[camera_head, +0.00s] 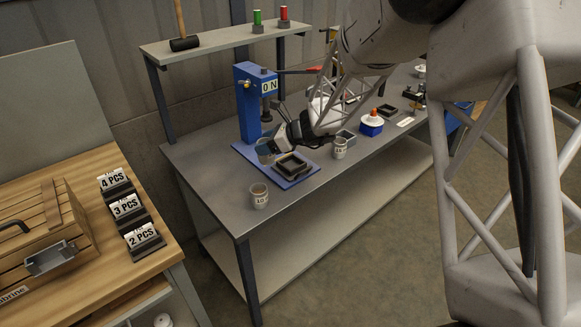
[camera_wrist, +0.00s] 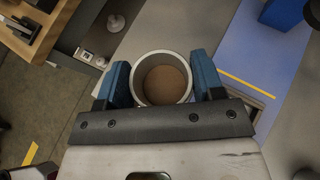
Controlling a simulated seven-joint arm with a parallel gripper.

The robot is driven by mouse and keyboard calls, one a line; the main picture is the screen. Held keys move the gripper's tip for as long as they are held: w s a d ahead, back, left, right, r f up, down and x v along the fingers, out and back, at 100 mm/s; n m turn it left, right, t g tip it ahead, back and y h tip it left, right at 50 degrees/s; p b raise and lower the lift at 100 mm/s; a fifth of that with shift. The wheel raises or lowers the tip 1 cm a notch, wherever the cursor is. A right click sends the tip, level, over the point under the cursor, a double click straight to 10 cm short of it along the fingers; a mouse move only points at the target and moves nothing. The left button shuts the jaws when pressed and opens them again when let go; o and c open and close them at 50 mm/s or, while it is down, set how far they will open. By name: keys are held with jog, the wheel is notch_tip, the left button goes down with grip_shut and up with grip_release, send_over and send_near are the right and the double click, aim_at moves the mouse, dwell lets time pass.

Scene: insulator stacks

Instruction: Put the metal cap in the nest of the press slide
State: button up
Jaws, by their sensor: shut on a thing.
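My gripper (camera_head: 271,148) is shut on a round, grey-rimmed metal cap (camera_wrist: 162,84). In the wrist view the cap sits between the two blue fingers, open side towards the camera, with a brown inside. In the head view my gripper is beside the blue press (camera_head: 247,108), left of the press slide's dark square nest (camera_head: 291,165). The nest lies on the press's blue base plate (camera_head: 308,173). In the wrist view the base plate (camera_wrist: 245,48) is at the right, and the right finger and gripper body hide most of the nest. I cannot tell the cap's height.
A cup marked 10 (camera_head: 259,198) stands at the bench's near edge, and another cup (camera_head: 339,150) stands right of the nest. A blue-and-white container (camera_head: 372,125) stands further right. A shelf (camera_head: 220,44) spans the bench's back. The grey bench top (camera_head: 215,165) is clear left of the press.

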jog(key=s+d+f+m+t, duration=0.1)
jog(key=s+d+f, duration=0.1)
jog(key=d, duration=0.3)
jog(key=s+d+f+m+t, duration=0.1)
jog(key=s+d+f, duration=0.1)
jog(key=d, duration=0.4)
jog(key=shift+s+d+f+h, duration=0.3)
jog(key=shift+s+f+h, duration=0.1)
jog(key=shift+f, duration=0.3)
jog(key=shift+w, duration=0.1)
send_over(292, 167)
jog(key=f, duration=0.2)
jog(key=shift+w+r, duration=0.1)
jog(key=shift+r, duration=0.15)
jog(key=shift+f, duration=0.1)
jog(key=shift+f, duration=1.65)
jog(key=shift+f, duration=0.15)
